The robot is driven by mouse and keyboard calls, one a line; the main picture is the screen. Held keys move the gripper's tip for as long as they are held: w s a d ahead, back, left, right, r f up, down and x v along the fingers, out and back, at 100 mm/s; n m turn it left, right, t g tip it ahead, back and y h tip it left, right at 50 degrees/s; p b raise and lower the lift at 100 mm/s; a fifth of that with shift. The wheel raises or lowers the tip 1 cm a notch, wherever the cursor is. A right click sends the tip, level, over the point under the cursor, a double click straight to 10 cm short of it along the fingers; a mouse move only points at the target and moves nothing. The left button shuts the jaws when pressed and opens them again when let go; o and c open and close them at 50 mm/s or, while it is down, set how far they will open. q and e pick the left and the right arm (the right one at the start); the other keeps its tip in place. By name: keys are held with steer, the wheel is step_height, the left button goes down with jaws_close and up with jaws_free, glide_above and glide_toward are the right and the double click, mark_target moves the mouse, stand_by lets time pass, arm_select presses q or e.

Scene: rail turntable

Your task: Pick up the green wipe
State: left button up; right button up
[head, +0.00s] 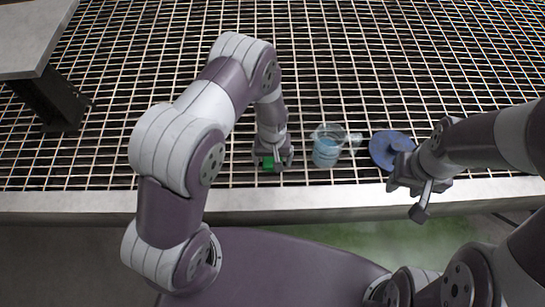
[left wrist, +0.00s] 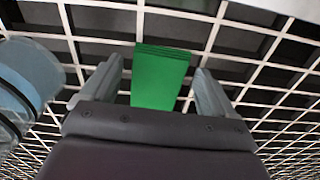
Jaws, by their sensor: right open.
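The green wipe (head: 268,163) is a small folded green pad on the grating, mostly hidden under my left gripper in the head view. In the left wrist view the wipe (left wrist: 160,76) lies between the two fingers, with a gap on each side. My left gripper (head: 272,165) is open and points down at the wipe; its fingers also show in the left wrist view (left wrist: 157,88). My right gripper (head: 420,195) is open at the right, near the grating's front edge, beside a blue ring-shaped object.
A clear beaker (head: 326,148) with blue liquid stands just right of my left gripper; it also shows in the left wrist view (left wrist: 28,85). The blue round object (head: 386,150) lies further right. A grey raised slab (head: 32,38) stands at upper left. The grating behind is clear.

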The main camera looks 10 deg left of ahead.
mark_target(272, 161)
arm_select(q)
steer(key=c, duration=0.8)
step_height(272, 161, up, 10)
steer(key=p, duration=0.4)
